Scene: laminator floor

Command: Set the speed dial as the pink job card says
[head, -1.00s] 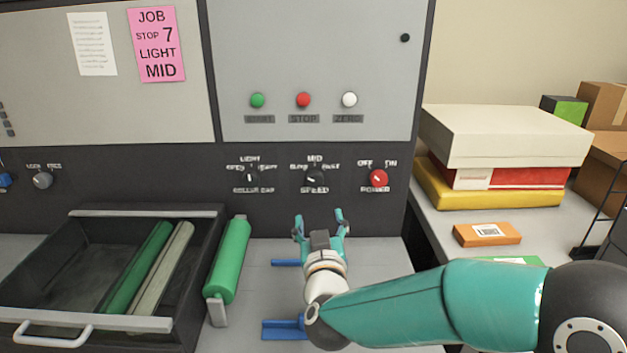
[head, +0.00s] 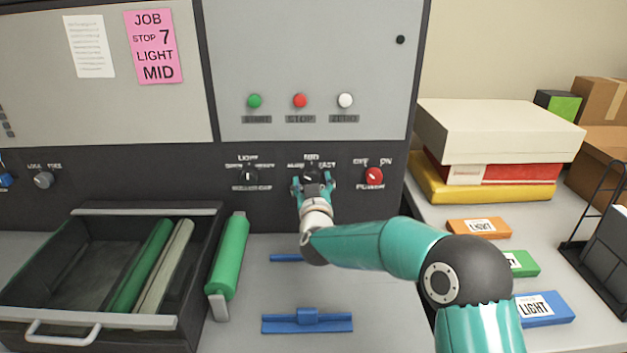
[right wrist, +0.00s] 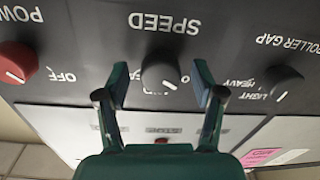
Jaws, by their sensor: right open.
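The pink job card (head: 154,46) on the upper left panel reads JOB, STOP 7, LIGHT, MID. The black speed dial (head: 312,174) is on the dark strip, with MID printed above it. In the right wrist view, which is upside down, the speed dial (right wrist: 163,71) shows a white mark that seems to lean toward the SLOW side. My right gripper (head: 313,182) is at the dial; in its wrist view the open fingers (right wrist: 162,82) stand on either side of the dial, with gaps showing. They partly cover the printed labels. My left gripper is out of view.
The roller gap dial (head: 249,175) and red power dial (head: 374,176) flank the speed dial closely. Green, red and white buttons (head: 300,101) sit above. An open black drawer (head: 80,210) and a green roller (head: 230,256) are at left, below.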

